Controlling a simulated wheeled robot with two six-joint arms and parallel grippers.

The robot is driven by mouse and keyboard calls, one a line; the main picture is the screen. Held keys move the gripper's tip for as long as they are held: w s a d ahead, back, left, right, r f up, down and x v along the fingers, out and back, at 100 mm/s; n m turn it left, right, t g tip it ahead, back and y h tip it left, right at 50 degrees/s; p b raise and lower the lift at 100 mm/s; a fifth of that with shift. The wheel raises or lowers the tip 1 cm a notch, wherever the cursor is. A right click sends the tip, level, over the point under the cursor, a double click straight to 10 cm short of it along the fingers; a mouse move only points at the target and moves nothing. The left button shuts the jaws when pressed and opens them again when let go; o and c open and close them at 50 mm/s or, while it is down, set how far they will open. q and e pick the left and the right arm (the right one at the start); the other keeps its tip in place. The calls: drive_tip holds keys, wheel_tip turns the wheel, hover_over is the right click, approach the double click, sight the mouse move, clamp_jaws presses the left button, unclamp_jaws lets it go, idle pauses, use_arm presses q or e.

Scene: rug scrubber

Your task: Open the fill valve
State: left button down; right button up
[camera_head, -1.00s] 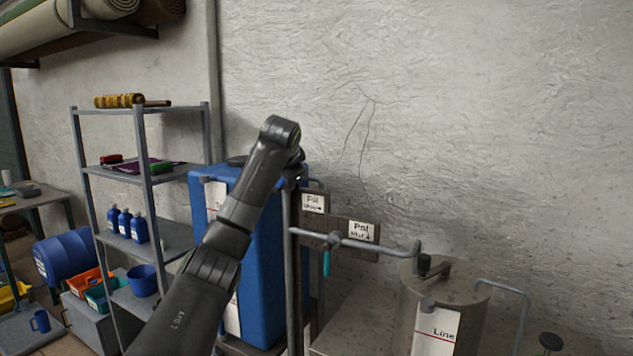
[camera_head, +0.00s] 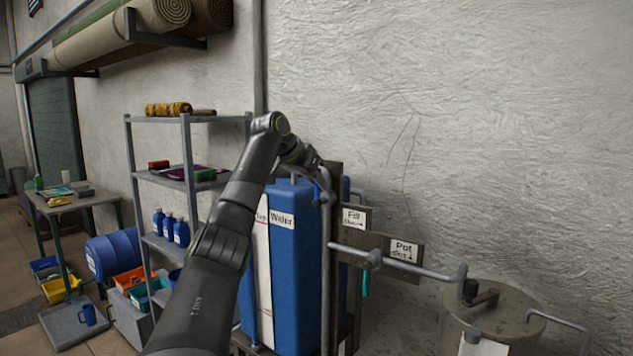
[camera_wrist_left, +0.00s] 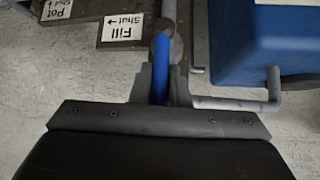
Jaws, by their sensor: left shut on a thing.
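The fill valve's blue lever (camera_wrist_left: 161,78) is between the fingers of my left gripper (camera_wrist_left: 161,90) in the left wrist view, and the gripper is shut on it. In the head view the left gripper (camera_head: 315,172) is at the top of the upright grey pipe (camera_head: 326,270), with a bit of the blue lever (camera_head: 317,191) showing. The Fill sign (camera_head: 354,217), with "Shut" and an arrow, is just right of the pipe; it also shows upside down in the left wrist view (camera_wrist_left: 123,27). My right gripper is not in view.
The blue water tank (camera_head: 295,265) stands left of the pipe. The Pot sign (camera_head: 404,251), a cyan lever (camera_head: 366,284) and a side pipe (camera_head: 420,269) are to the right, above a metal pot (camera_head: 490,325). A shelf (camera_head: 160,180) stands at left.

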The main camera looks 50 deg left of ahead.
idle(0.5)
use_arm(q)
drive_tip(key=c, duration=1.4)
unclamp_jaws()
drive_tip(key=shift+a, duration=0.15)
drive_tip(key=v, duration=0.5)
drive_tip(key=b+v, duration=0.1)
drive_tip(key=v, duration=0.5)
drive_tip(key=b+v, duration=0.1)
drive_tip(key=v, duration=0.5)
drive_tip(key=shift+s+a+r, duration=0.1)
drive_tip(key=shift+s, duration=0.1)
